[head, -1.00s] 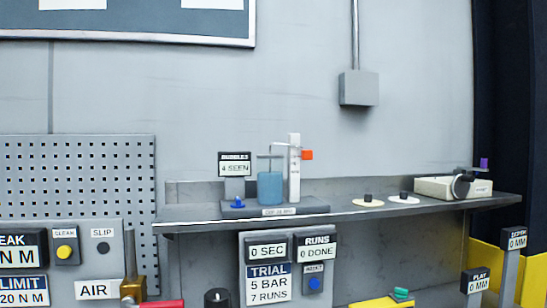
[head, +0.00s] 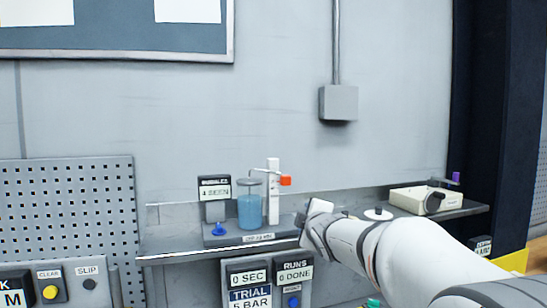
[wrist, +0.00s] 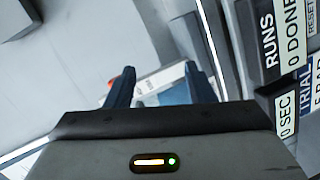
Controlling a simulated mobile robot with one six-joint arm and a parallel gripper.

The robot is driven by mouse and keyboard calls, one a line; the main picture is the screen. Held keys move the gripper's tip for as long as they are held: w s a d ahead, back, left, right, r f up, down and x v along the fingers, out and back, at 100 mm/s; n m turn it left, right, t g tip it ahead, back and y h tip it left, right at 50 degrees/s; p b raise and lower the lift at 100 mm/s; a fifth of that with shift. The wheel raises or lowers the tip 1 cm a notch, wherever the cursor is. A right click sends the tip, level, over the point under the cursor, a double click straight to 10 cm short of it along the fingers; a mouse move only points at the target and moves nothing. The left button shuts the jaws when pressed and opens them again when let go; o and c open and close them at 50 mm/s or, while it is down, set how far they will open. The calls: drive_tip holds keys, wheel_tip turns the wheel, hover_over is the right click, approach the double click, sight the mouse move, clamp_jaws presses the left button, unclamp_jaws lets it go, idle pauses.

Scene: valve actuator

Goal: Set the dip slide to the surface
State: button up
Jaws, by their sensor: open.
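The dip rig stands on the wall shelf in the head view. It has a white upright post (head: 273,190) with an orange tab (head: 285,181) on its right side, and a thin arm (head: 258,170) reaching left over a beaker of blue liquid (head: 252,211). My gripper (head: 316,212) is right of and slightly below the tab, apart from it. In the wrist view my gripper (wrist: 160,82) has its two dark blue fingers apart, with a pale surface showing between them. A bit of orange (wrist: 128,75) shows behind the left finger. The arm's exact height over the liquid is too small to tell.
A counter sign (head: 214,188) and blue knob (head: 218,229) stand left of the beaker. Right along the shelf (head: 170,242) are a white disc with a dark knob (head: 379,214) and a beige box (head: 410,199). A trial panel (head: 247,275) hangs below.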

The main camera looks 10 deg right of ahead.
sight(287, 180)
drive_tip(key=w+r+n+y, duration=0.1)
drive_tip(key=r+n, duration=0.1)
drive_tip(key=w+a+r+n+t+y+p, duration=0.1)
drive_tip(key=w+r, duration=0.1)
drive_tip(key=r, duration=0.1)
drive_tip(key=w+a+r+n+y+p, duration=0.1)
drive_tip(key=w+r+n, duration=0.1)
drive_tip(key=shift+a+r+n+t, duration=0.15)
drive_tip(key=shift+r+n+t, duration=0.15)
drive_tip(key=shift+r+t, duration=0.1)
drive_tip(key=w+p, duration=0.1)
drive_tip(key=w, duration=0.2)
drive_tip(key=w+a+p, duration=0.1)
drive_tip(key=w, duration=0.3)
drive_tip(key=shift+a+f+p, duration=0.15)
drive_tip(key=shift+a+p, duration=0.05)
drive_tip(key=shift+p, duration=0.1)
clamp_jaws()
